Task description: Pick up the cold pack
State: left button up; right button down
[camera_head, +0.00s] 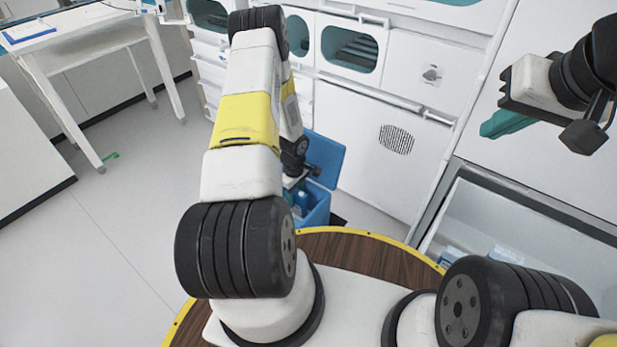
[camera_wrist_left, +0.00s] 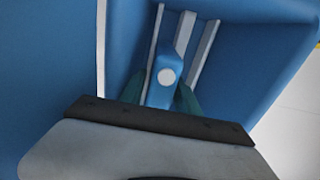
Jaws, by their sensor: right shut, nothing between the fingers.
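A blue cold pack (camera_wrist_left: 166,72) with a white round mark stands inside a blue box in the left wrist view. White upright strips stand beside and behind it. My left gripper (camera_wrist_left: 164,92) reaches down into the box, its teal fingers on either side of the pack. I cannot tell whether they press on it. In the head view my left gripper (camera_head: 293,182) is small and partly hidden, at the open box. My right gripper (camera_head: 497,124) is shut and empty, raised at the upper right.
The blue box (camera_head: 318,213) has its lid (camera_head: 325,158) open and stands on the floor by white cabinets (camera_head: 385,140). A white table (camera_head: 88,37) stands at upper left. A glass-fronted case (camera_head: 510,220) is at right.

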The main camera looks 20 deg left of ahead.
pick_arm(q)
jog(key=shift+f, duration=0.85)
grip_shut()
notch_tip(320, 180, up, 18)
dwell(0.3)
